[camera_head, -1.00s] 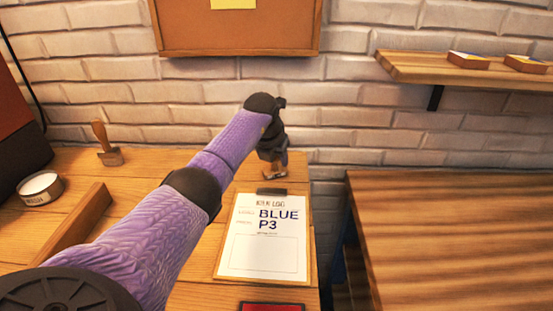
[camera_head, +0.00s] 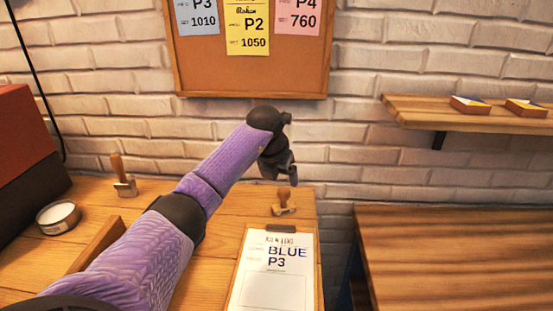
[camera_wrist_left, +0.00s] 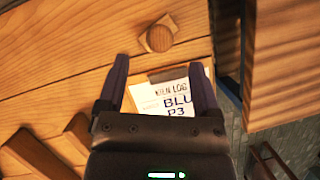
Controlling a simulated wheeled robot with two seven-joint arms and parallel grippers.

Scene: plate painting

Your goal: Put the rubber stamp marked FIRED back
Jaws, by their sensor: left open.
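A wooden-handled stamp (camera_head: 284,202) stands upright on the desk just behind the clipboard (camera_head: 238,291). In the left wrist view the stamp (camera_wrist_left: 158,38) shows from above, round knob over a square base, just past my fingertips. My left gripper (camera_head: 280,173) is open and empty above it, clear of it; its two spread fingers (camera_wrist_left: 157,66) show in the wrist view. A second stamp (camera_head: 122,177) with a wooden handle stands at the left back of the desk. No marking is legible on either stamp. My right gripper is not in view.
The clipboard's kiln log sheet (camera_head: 275,280) reads BLUE P3. A round tin (camera_head: 58,217) and a wooden rail (camera_head: 97,243) are at the left. A cork board (camera_head: 250,78) with cards and a shelf (camera_head: 465,116) are on the wall. A second table (camera_head: 455,260) is right, across a gap.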

